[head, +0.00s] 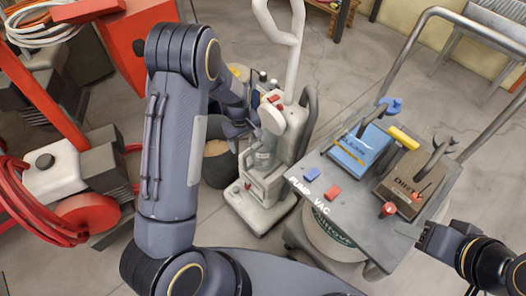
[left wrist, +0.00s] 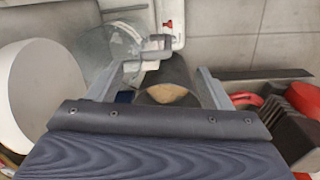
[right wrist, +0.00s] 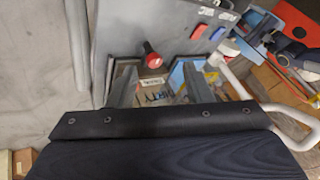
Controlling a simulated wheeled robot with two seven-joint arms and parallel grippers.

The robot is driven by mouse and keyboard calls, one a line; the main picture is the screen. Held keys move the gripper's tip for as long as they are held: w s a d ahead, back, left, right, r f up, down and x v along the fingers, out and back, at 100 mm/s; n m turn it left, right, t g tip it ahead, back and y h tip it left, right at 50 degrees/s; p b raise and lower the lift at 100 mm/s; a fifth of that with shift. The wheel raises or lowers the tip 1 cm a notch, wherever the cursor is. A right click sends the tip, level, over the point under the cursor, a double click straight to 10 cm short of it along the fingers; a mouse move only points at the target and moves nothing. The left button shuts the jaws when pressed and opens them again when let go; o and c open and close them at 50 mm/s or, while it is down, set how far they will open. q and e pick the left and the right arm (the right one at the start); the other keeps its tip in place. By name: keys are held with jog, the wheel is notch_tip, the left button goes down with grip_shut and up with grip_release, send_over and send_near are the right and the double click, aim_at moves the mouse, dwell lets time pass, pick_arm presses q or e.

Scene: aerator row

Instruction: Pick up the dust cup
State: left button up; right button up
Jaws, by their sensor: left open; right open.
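The dust cup (head: 264,157) is a clear cup on the front of the beige upright vacuum (head: 262,193) in the middle of the head view. In the left wrist view, a clear, cup-shaped part (left wrist: 103,48) shows at upper left, beside the left finger. My left gripper (head: 243,127) is close to the vacuum's left side, partly hidden by its own arm. It is open, with nothing held between its fingers (left wrist: 168,80). My right gripper (head: 424,238) is open and empty at the right edge of the cart; its fingers also show in the right wrist view (right wrist: 162,88).
A dark bin with tan contents (head: 217,163) stands left of the vacuum. The grey cart (head: 345,205) at right carries blue (head: 362,148) and brown (head: 405,183) labelled trays, a yellow block (head: 403,138) and a red knob (head: 389,208). Red machinery (head: 85,215) fills the left.

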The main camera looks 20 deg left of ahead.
pick_arm(q)
jog(key=b, duration=0.1)
send_over(250, 166)
jog(key=shift+y, duration=0.3)
notch_tip(250, 166, down, 11)
jog(key=shift+s+f, duration=0.1)
jog(key=shift+f, duration=0.1)
jog(key=c, duration=1.3)
